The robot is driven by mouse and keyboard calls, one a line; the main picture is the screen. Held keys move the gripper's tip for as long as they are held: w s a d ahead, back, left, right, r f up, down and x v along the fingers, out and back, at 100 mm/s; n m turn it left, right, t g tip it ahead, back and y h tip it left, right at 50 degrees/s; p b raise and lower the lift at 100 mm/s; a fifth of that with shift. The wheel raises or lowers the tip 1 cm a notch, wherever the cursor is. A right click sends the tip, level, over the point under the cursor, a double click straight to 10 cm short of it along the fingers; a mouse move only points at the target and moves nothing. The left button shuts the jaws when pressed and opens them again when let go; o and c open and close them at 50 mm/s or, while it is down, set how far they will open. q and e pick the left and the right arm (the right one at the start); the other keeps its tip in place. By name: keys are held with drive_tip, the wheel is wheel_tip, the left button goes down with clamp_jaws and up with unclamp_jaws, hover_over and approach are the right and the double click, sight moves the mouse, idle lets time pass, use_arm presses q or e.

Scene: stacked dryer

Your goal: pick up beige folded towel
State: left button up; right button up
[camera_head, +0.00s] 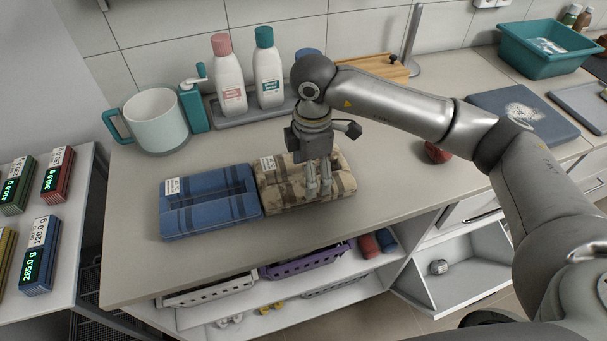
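The beige folded towel (280,188), with a brown checked pattern and a small white label, lies on the counter. It sits directly beside a blue folded towel (208,205) with dark stripes. My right gripper (319,190) reaches in from the right and points down over the right half of the beige towel. Its fingertips look at or just above the cloth and hide part of it. The fingers appear close together, but I cannot tell whether cloth is between them. My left gripper is not in view.
A red object (437,152) lies near my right arm. The counter's front edge (240,270) is clear.

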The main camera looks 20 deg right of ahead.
sight(303, 177)
drive_tip(key=shift+f+p, duration=0.3)
drive_tip(key=shift+f, duration=0.1)
wheel_tip(303, 177, down, 4)
drive_tip(key=shift+w+a+r+p, duration=0.1)
drive_tip(key=shift+a+r+p, duration=0.1)
drive_tip(key=shift+p, duration=0.5)
drive_tip(key=shift+f, duration=0.35)
drive_tip(key=shift+c, duration=0.2)
drive_tip(key=c, duration=1.2)
